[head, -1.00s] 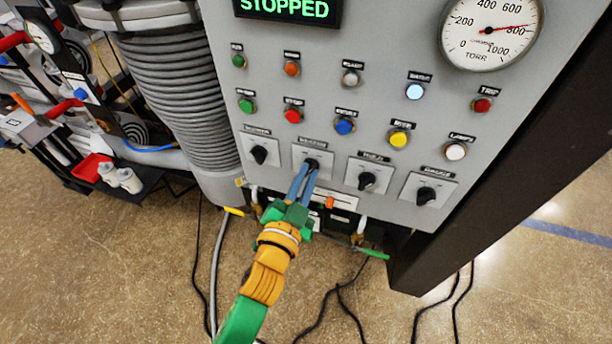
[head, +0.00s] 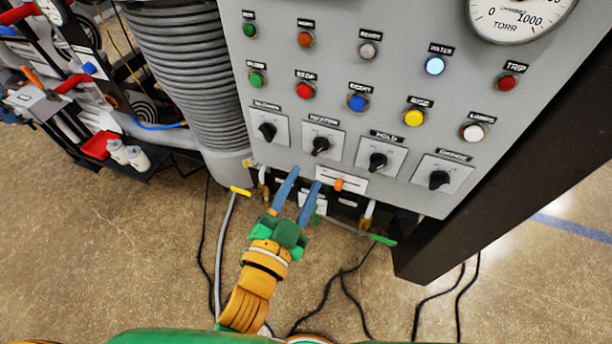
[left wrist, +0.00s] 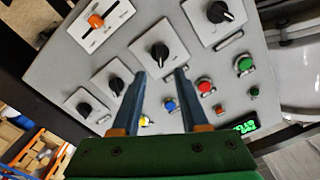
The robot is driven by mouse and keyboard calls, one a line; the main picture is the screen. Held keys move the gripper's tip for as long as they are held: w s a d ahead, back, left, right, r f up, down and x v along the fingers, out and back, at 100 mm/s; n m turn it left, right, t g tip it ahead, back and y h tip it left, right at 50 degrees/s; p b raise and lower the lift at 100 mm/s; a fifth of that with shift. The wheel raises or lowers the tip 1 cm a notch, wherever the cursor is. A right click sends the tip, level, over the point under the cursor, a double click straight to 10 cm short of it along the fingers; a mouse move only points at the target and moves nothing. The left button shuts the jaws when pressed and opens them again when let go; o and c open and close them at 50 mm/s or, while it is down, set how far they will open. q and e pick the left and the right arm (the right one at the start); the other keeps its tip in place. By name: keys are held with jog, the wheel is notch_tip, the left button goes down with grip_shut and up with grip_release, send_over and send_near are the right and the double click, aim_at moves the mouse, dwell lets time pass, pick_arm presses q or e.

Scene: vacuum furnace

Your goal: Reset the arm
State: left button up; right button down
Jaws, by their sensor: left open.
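My left gripper (head: 303,186) is open and empty in the head view, just below the row of black rotary knobs on the grey control panel (head: 330,85). The second knob from the left (head: 321,145) stands above its fingertips, apart from them. In the left wrist view the two blue fingers (left wrist: 153,92) are spread, with the panel beyond them and a black knob (left wrist: 160,53) showing above the gap. My right gripper is not in view.
A slider with an orange handle (head: 339,184) sits right of the fingers. A ribbed grey column (head: 185,80) stands left of the panel, and a dark post (head: 500,160) stands right. Yellow-handled (head: 240,191) and green-handled (head: 383,240) valves hang below. Cables lie on the floor.

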pick_arm(q)
jog(key=shift+w, duration=0.1)
jog(key=s+a+f+n+g+y, duration=0.1)
jog(key=s+a+f+g, duration=0.15)
jog(key=f, duration=0.75)
jog(key=s+a+f+n+g+y, duration=0.1)
jog(key=s+f+g, duration=0.15)
jog(key=f, duration=0.85)
jog(key=s+a+f+g+y, duration=0.15)
jog(key=f+g, duration=0.25)
jog(key=f, duration=0.6)
jog(key=s+a+f+n+g, duration=0.1)
jog(key=s+a+f+g, duration=0.1)
jog(key=s, duration=0.5)
jog(key=s+a+f+n+g+y, duration=0.1)
jog(key=s+a+f+n+g, duration=0.1)
jog(key=s+a+f, duration=0.3)
jog(key=s+a+f+n+g+y, duration=0.1)
jog(key=s+a+f+n+g, duration=0.1)
jog(key=s+f, duration=0.4)
jog(key=s+a+g, duration=0.1)
jog(key=s+a, duration=0.1)
jog(key=s, duration=0.2)
jog(key=shift+a+f, duration=0.25)
jog(key=shift+f, duration=0.1)
dwell(2.3)
